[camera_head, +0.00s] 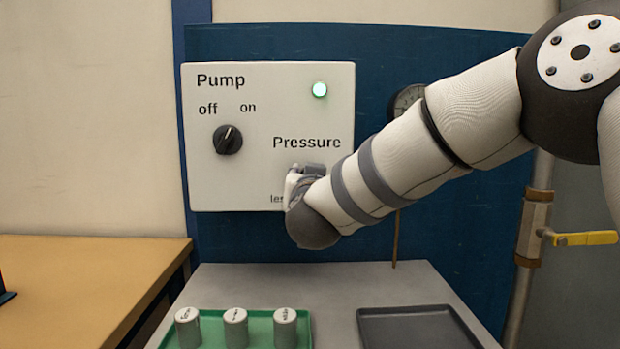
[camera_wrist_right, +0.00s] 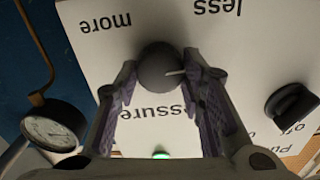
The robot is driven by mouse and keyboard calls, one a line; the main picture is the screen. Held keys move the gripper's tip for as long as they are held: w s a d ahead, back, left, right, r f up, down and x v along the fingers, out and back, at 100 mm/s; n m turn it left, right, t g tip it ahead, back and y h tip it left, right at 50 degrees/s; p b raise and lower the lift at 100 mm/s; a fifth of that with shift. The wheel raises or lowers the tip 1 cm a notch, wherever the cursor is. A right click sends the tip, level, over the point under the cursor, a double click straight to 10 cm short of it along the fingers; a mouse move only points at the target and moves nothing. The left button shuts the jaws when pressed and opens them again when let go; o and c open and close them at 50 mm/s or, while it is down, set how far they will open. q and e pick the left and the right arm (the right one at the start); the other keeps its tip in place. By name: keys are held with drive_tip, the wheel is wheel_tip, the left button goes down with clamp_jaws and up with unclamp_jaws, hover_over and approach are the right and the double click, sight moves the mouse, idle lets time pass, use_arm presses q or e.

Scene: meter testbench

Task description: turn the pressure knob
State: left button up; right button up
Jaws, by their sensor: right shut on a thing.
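The pressure knob (camera_wrist_right: 158,68) is a dark round knob on the white panel (camera_head: 265,175). In the right wrist view its pale pointer mark faces right, on the side of the "less" label. My right gripper (camera_wrist_right: 160,72) is shut on this knob, with one finger on each side. In the head view my right wrist hides the knob and most of the right gripper (camera_head: 305,172). My left gripper is in neither view.
The pump knob (camera_head: 228,140) points up toward "on", and the green lamp (camera_head: 320,89) is lit. A gauge (camera_wrist_right: 50,130) stands beside the panel. Below are a green tray (camera_head: 260,338) with three labelled cylinders (camera_head: 235,328), an empty grey tray (camera_head: 415,330) and a yellow-handled valve (camera_head: 585,239).

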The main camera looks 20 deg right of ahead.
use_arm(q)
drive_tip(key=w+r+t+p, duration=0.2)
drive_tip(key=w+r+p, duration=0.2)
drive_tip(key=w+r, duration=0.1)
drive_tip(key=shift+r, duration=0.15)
use_arm(e)
drive_tip(key=m, duration=1.3)
drive_tip(key=shift+d, duration=0.1)
drive_tip(key=shift+f+m, duration=0.1)
drive_tip(key=shift+m, duration=0.3)
drive_tip(key=o, duration=1.1)
drive_tip(key=shift+o, duration=0.2)
